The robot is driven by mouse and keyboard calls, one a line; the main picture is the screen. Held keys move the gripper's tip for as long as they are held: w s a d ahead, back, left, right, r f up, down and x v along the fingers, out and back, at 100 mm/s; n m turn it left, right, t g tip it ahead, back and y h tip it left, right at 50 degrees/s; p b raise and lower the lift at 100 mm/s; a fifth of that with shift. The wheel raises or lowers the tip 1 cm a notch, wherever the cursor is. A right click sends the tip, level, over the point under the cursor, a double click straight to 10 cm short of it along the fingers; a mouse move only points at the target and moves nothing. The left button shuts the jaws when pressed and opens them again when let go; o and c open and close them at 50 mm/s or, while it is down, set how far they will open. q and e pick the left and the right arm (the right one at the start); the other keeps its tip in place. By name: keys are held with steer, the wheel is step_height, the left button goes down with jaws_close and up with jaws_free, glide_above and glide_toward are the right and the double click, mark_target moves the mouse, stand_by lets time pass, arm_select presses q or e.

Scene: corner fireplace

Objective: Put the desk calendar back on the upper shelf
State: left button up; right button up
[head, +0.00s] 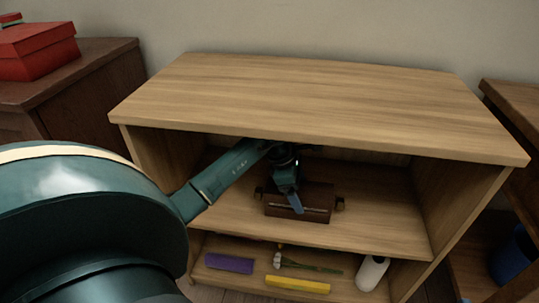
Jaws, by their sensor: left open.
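My left arm reaches in from the left under the cabinet top, into the upper compartment. My left gripper (299,199) is open, low over the upper shelf (385,215), with a dark finger at each side. A dark brown blocky shape (315,192) shows between the fingers, close above or on the shelf. I cannot tell whether it is the desk calendar or whether the fingers touch it. No other thing in view is clearly a calendar. My right gripper is not in view.
The lower shelf holds a purple block (229,263), a yellow bar (297,284), a thin green-stemmed thing (308,267) and a white bottle-like item (372,273). The wooden cabinet top (310,95) is bare and overhangs my arm. The upper shelf's right part is clear.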

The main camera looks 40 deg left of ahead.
mark_target(257, 190)
arm_select(q)
steer(key=s+a, duration=0.2)
steer(key=a, duration=0.1)
steer(key=s+a+p, duration=0.1)
steer(key=s+a, duration=0.1)
steer(key=a, duration=0.1)
steer(key=s+a+r+p, duration=0.1)
steer(key=s+a, duration=0.1)
steer(key=a, duration=0.2)
steer(key=shift+s+a, duration=0.25)
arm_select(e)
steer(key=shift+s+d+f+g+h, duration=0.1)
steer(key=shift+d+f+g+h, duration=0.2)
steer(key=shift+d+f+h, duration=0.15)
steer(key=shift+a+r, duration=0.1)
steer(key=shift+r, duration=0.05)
